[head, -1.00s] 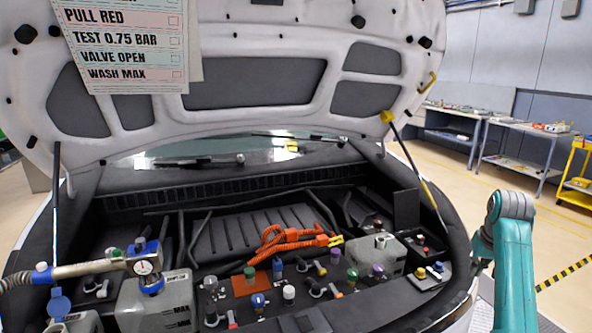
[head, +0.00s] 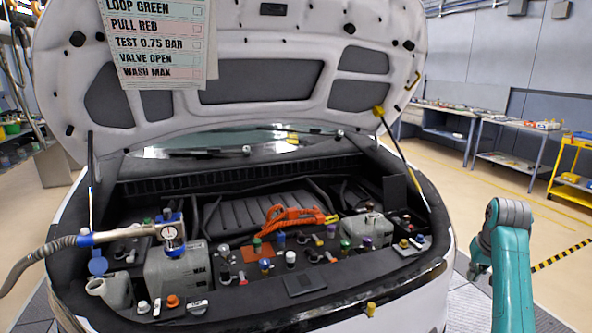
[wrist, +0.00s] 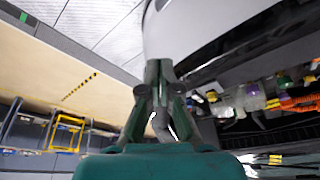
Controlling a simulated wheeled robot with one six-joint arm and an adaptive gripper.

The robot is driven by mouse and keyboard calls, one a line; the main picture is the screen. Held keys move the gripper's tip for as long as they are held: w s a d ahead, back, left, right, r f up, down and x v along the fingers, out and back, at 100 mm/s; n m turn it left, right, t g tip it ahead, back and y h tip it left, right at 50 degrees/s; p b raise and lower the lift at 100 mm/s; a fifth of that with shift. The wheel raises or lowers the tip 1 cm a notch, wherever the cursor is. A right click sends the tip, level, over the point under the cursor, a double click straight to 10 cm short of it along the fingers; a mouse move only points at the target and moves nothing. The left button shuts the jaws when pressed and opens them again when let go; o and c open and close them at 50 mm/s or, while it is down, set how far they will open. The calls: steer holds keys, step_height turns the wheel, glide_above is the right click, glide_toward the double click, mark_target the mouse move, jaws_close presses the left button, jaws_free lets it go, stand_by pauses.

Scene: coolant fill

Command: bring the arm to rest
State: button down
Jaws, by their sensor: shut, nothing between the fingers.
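My gripper (wrist: 158,75) shows in the wrist view with its fingertips together and nothing between them. It is in the air beside the car's pale front edge, clear of the engine bay. The car's engine bay (head: 270,240) is open under the raised hood (head: 260,90).
A gauge (head: 171,232) with a hose sits on the coolant tank (head: 178,272). Orange cables (head: 290,218) lie mid-bay. A checklist (head: 160,45) hangs from the hood. Benches (head: 515,125) and a yellow cart (head: 575,165) stand at the right. The floor between is open.

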steer(key=s+a+f+t, duration=0.1)
steer(key=s+a+f, duration=0.15)
steer(key=f, duration=0.45)
steer(key=s+a+f+t, duration=0.15)
steer(key=a+f, duration=0.25)
steer(key=f, duration=0.4)
steer(key=s+a+f, duration=0.3)
steer(key=f, duration=0.4)
steer(key=s+a+f+n+t, duration=0.1)
steer(key=s+a+f, duration=0.45)
steer(key=s, duration=0.25)
steer(key=s+a+f+t, duration=0.2)
steer(key=s+a+f, duration=0.2)
steer(key=s+f, duration=0.3)
steer(key=s+a+r+n+t, duration=0.15)
steer(key=s+a, duration=0.25)
steer(key=s, duration=0.7)
steer(key=s+a+r+t, duration=0.1)
steer(key=s+a+r, duration=0.2)
steer(key=s, duration=0.8)
steer(key=s+a+r+t+y, duration=0.1)
steer(key=s+a+r+t, duration=0.2)
steer(key=s+r, duration=1.2)
step_height(320, 180, up, 3)
steer(key=shift+s+r+n, duration=0.15)
steer(key=shift+s+n, duration=0.25)
steer(key=shift+n, duration=0.05)
